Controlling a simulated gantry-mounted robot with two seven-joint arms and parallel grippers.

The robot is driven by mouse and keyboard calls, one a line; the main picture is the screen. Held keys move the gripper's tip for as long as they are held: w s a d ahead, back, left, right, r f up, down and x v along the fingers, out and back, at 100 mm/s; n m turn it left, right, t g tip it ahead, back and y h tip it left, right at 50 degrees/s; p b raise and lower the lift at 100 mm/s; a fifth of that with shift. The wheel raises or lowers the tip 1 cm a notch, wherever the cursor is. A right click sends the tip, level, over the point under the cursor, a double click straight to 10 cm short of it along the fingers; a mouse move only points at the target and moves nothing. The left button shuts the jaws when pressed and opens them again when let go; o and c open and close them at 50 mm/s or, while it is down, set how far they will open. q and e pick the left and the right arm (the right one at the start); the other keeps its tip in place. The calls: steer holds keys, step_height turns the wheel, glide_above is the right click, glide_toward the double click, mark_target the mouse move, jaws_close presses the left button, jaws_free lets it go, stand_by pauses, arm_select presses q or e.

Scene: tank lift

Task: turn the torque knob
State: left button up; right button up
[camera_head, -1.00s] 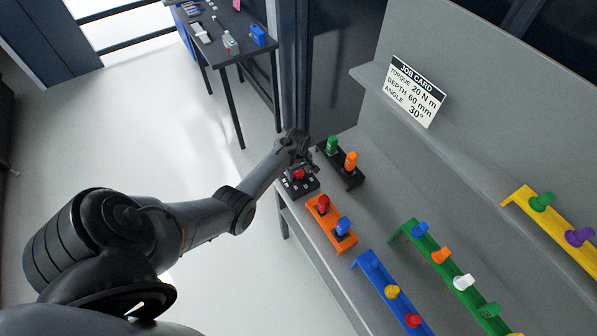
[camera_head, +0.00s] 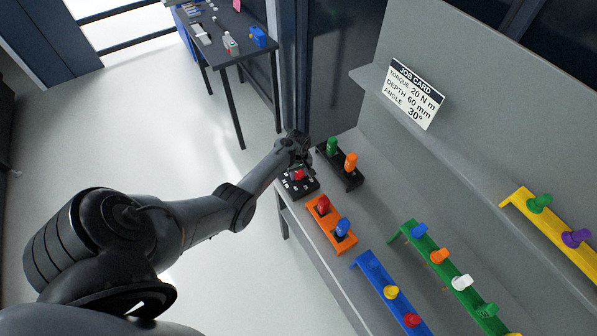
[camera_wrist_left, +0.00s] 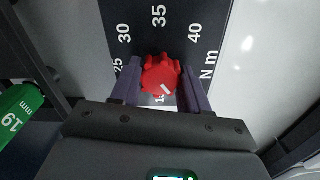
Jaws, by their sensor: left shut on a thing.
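The torque knob (camera_wrist_left: 161,77) is red and star-shaped, with a pale pointer mark on top. It stands on a black dial plate (camera_wrist_left: 158,25) with white numbers, among them 30, 35 and 40, and "N m". In the wrist view the pointer mark slants towards the lower right. The lower part of the dial is hidden. My right gripper is out of view.
A black rack (camera_head: 340,165) with green and orange pieces stands just behind the knob. An orange rack (camera_head: 330,224) stands to its right. A job card (camera_head: 413,92) reads torque 20 N m, depth 60 mm, angle 30°. Blue, green and yellow racks line the bench.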

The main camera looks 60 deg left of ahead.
arm_select(q)
steer(key=m+p, duration=0.1)
steer(key=m, duration=0.4)
steer(key=shift+m, duration=0.3)
steer(key=m, duration=0.3)
steer(key=shift+m+p, duration=0.3)
steer(key=shift+p, duration=0.1)
steer(key=m, duration=0.2)
steer(key=shift+m, duration=0.4)
steer(key=m, duration=0.3)
steer(key=shift+m, duration=0.3)
steer(key=m, duration=0.2)
steer(key=shift+m+b, duration=0.3)
steer(key=m+b, duration=0.1)
steer(key=m, duration=0.3)
steer(key=shift+m+b, duration=0.3)
steer(key=shift+m, duration=0.9)
